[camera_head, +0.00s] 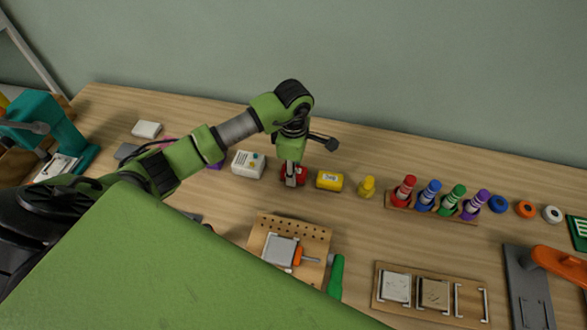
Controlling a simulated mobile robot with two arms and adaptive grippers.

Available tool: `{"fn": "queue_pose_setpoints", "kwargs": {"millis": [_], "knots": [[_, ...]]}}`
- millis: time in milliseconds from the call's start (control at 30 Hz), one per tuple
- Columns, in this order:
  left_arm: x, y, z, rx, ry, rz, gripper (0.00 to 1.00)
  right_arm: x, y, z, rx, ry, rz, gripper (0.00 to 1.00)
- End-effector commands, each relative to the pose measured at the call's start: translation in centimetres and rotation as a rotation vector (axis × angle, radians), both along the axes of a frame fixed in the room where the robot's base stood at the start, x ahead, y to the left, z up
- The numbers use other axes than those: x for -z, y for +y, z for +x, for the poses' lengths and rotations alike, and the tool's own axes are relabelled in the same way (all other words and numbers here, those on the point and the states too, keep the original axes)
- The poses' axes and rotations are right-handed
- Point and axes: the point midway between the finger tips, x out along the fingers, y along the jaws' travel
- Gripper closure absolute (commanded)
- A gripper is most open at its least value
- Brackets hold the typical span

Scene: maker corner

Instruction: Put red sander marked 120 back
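A small red object (301,178), probably the red sander, stands on the wooden table between a white labelled box and a yellow block. No 120 mark is readable on it. My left gripper (291,174) points down right at the red object and covers its middle, with red showing at both sides. Whether its fingers are closed on it cannot be told. My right gripper is out of view.
The yellow block (329,181) is close on the right, the white box (248,164) on the left. A marker rack (430,208) stands further right. A pegboard (290,222) and a wooden holder (428,309) with pale squares lie in front. A large green surface hides the lower left.

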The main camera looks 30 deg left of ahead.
Motion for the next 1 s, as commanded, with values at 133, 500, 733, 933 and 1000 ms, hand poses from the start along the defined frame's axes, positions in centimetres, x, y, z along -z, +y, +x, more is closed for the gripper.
{"fn": "queue_pose_setpoints", "kwargs": {"millis": [133,500,733,933,1000], "knots": [[0.2,0.0,0.0,0.0,0.0,0.001,0.53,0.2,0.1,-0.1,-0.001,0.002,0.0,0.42],[-0.1,0.0,0.0,0.0,0.001,0.0,0.53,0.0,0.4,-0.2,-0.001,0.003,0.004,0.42],[-3.0,0.1,0.1,0.001,-0.005,0.001,0.53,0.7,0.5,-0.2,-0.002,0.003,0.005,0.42],[-7.5,0.1,0.1,0.001,-0.006,0.002,0.53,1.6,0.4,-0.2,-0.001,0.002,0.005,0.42],[-8.9,0.1,0.1,0.0,-0.005,0.001,0.53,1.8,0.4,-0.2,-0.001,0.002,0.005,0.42]]}}
